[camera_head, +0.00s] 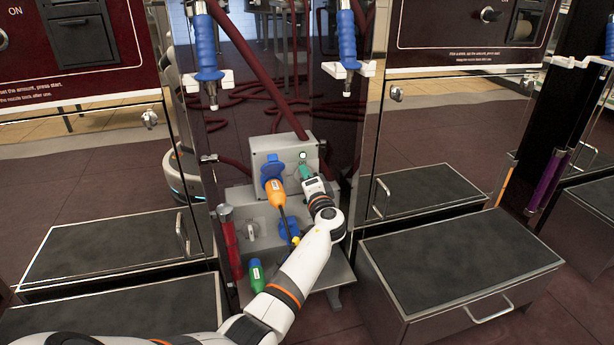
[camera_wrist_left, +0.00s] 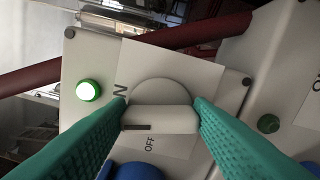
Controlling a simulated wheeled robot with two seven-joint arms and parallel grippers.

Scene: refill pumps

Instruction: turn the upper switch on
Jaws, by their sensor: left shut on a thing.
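The upper switch is a pale grey knob (camera_wrist_left: 160,118) on a round base, on the front of the upper grey box (camera_head: 283,147). My left gripper (camera_wrist_left: 160,108) is shut on this knob, one teal finger at each end. In the head view the gripper (camera_head: 305,172) hides the knob. A dark mark shows on the knob's left part, between the partly hidden "N" lettering and the "OFF" lettering. The lamp (camera_wrist_left: 88,90) beside the switch glows green, and it also looks lit in the head view (camera_head: 303,155). My right gripper is not in view.
An orange plug (camera_head: 275,192) sits at the blue socket (camera_head: 271,168) left of my gripper. A green plug (camera_head: 256,272) is below. Blue nozzles (camera_head: 206,45) hang above; a dark-topped step (camera_head: 455,255) stands right.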

